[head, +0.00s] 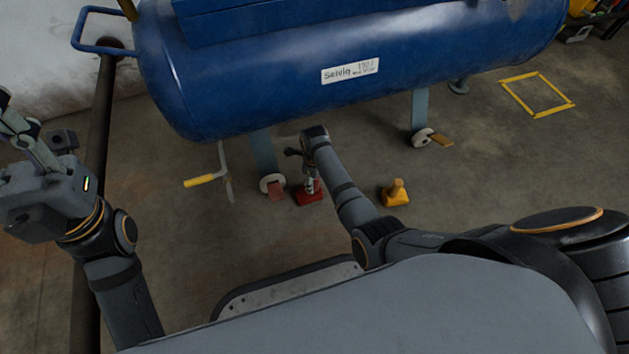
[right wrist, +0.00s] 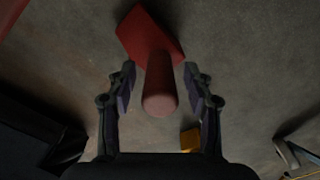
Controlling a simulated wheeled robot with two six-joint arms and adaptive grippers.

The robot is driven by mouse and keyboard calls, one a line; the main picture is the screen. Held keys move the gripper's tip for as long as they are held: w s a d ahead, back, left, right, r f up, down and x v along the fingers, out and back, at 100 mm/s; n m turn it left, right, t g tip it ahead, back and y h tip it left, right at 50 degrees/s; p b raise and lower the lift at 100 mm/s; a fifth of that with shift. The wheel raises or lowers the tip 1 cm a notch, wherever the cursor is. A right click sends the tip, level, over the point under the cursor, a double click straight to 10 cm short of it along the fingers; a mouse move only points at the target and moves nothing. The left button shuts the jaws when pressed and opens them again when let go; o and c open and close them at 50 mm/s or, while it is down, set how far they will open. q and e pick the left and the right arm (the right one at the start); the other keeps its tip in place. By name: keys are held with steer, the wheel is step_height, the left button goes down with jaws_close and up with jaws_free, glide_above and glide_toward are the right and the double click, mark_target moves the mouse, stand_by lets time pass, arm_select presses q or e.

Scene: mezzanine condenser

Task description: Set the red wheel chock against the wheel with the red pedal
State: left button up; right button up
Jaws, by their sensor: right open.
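The red wheel chock (head: 308,197) stands on the floor just right of the left wheel (head: 271,183) with the red pedal (head: 276,193), with a small gap. In the right wrist view, the chock's red base (right wrist: 145,35) lies beyond its upright handle (right wrist: 160,92). My right gripper (right wrist: 160,80) is open, with one finger on each side of the handle; whether the pads touch is unclear, but gaps show. In the head view my right gripper (head: 311,175) is over the chock and partly hides it. My left gripper (head: 35,125) is raised at the left, empty, with its fingers apart.
A blue tank (head: 340,65) on legs stands above the wheels. Another wheel (head: 422,137) has an orange-yellow pedal (head: 441,139). A yellow chock (head: 396,193) stands right of my right forearm. A yellow-handled lever (head: 205,180) is left of the red-pedal wheel. A yellow floor square (head: 538,95) is empty.

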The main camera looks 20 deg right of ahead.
step_height(320, 180, up, 10)
steer(key=p, duration=0.5)
steer(key=shift+p, duration=0.4)
